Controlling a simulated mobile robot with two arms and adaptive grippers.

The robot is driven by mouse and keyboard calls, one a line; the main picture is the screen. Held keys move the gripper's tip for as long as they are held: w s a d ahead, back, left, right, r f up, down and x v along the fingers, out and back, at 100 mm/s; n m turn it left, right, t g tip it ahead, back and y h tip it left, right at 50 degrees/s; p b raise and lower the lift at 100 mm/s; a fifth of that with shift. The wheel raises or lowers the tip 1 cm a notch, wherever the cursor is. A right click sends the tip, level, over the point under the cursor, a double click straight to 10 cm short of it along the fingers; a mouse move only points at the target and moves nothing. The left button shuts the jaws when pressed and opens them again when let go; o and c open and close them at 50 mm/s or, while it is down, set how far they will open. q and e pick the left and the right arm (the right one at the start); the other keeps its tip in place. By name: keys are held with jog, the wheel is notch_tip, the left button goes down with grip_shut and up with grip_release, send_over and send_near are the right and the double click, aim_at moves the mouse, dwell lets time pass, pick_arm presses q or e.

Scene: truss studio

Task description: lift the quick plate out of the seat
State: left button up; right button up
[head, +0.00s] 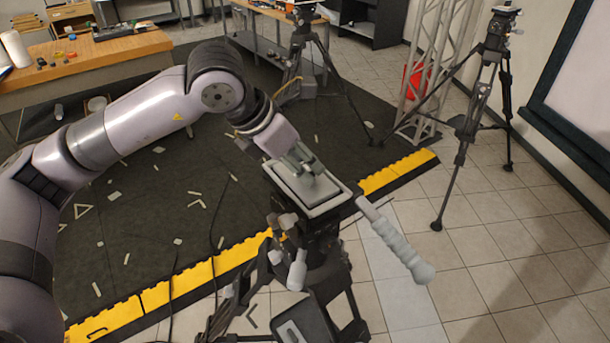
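The quick plate (318,202) is a pale grey plate lying on top of the dark tripod head (338,222), inside the darker rim of the seat. My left gripper (307,170) comes down from the upper left, its fingers pointing at the middle of the plate. The fingertips are at or just above the plate; I cannot tell whether they touch or grip anything on it. A pale grey pan handle (395,241) sticks out from the head to the lower right. My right gripper is not in view.
A second tripod (478,110) stands on the tiles at the right, and another (300,60) stands behind. A wooden workbench (90,58) is at the far left. A black mat (150,190) with a yellow edge holds scattered pale pieces. A lattice truss (428,70) stands at the back.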

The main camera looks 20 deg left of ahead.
pick_arm(q)
grip_shut()
jog(key=shift+r, duration=0.1)
